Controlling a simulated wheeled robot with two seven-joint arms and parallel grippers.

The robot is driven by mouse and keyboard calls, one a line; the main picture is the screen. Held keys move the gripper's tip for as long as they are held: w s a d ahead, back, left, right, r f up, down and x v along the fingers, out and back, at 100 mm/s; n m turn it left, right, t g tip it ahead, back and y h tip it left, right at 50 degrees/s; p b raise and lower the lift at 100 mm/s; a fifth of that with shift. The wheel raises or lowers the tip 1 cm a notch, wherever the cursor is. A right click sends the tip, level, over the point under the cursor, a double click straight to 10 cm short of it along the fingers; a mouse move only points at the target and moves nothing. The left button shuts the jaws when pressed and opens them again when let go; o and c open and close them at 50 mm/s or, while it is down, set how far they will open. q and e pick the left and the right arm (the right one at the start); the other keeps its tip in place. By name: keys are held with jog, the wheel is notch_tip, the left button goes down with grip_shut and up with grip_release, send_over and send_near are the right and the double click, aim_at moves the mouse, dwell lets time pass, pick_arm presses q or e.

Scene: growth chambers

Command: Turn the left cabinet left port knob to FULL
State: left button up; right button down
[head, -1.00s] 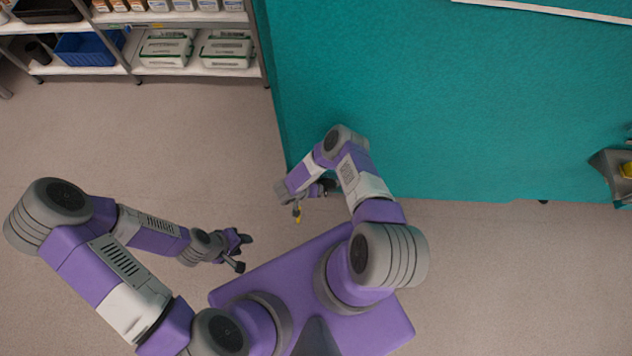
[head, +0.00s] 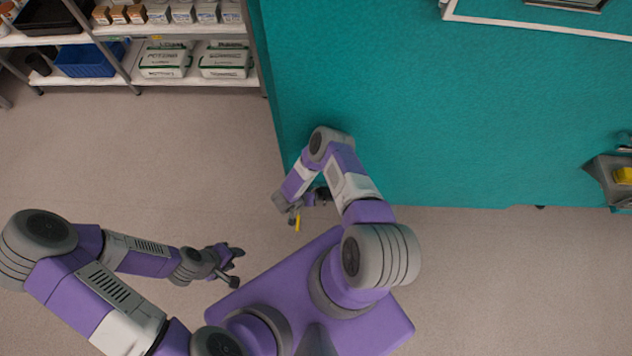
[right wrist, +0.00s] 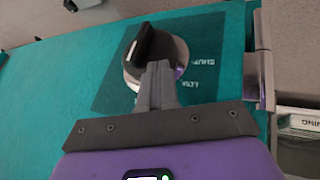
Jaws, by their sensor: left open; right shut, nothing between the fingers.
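In the right wrist view a round metallic knob (right wrist: 178,52) with a raised black bar handle (right wrist: 145,42) sits on a dark panel (right wrist: 109,96) with the words SHUT and LOW beside it; FULL is not readable. My right gripper (right wrist: 158,66) is shut and empty, its fingertips overlapping the handle's lower end in the picture; I cannot tell whether they touch. The panel is on the teal cabinet (head: 430,110), whose large surface fills the upper right of the head view. My left gripper (head: 237,267) is open and empty over the floor, away from the cabinet.
A small yellow part (head: 297,223) shows by my right wrist at the cabinet's corner. A shelf rack (head: 190,82) with a blue bin (head: 88,62) and packages stands at the upper left. A grey fixture with a yellow piece (head: 622,176) is at the right. The floor between is clear.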

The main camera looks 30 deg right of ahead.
jog(key=a+p+v, duration=0.1)
jog(key=p+v, duration=0.2)
jog(key=v, duration=0.7)
jog(key=shift+w+a+p, duration=0.2)
jog(key=shift+w+p, duration=0.2)
jog(key=shift+w, duration=0.15)
